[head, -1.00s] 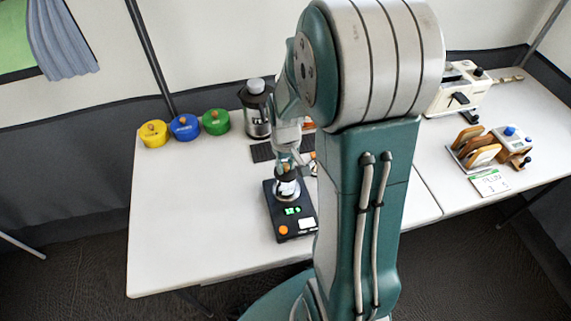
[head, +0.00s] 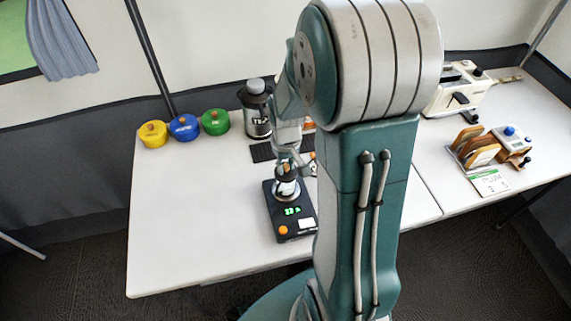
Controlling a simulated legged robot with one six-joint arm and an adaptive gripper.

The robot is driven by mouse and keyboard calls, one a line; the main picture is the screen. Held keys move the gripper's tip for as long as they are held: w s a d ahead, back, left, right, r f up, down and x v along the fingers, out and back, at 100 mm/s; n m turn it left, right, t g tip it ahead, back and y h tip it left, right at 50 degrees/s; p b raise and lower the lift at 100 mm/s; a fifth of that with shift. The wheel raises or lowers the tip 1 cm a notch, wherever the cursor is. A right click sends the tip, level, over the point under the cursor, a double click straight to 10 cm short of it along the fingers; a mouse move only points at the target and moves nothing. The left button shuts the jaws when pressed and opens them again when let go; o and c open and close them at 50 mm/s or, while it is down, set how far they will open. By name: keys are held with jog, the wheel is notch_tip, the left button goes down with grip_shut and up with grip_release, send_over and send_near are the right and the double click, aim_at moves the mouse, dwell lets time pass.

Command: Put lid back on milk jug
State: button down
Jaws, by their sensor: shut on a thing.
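The milk jug (head: 287,191) is a small metal vessel standing on the black scale (head: 283,238) near the middle of the table. My gripper (head: 286,167) is directly above the jug, pointing down, shut on the dark lid (head: 286,174). The lid is at the jug's mouth. I cannot tell whether it is seated or just above the rim. The fingers and lid are small here and partly hide each other.
A grinder-like machine (head: 257,109) stands behind the scale. A white machine (head: 459,88) and a toast rack (head: 475,149) stand on the right table. The front left is clear.

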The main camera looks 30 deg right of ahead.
jog(key=shift+f, duration=0.1)
dwell(0.7)
jog(key=shift+c, duration=2.2)
grip_release()
jog(key=o, duration=0.4)
jog(key=shift+o, duration=0.2)
jog(key=shift+r, duration=3.5)
jog(key=shift+c, duration=0.3)
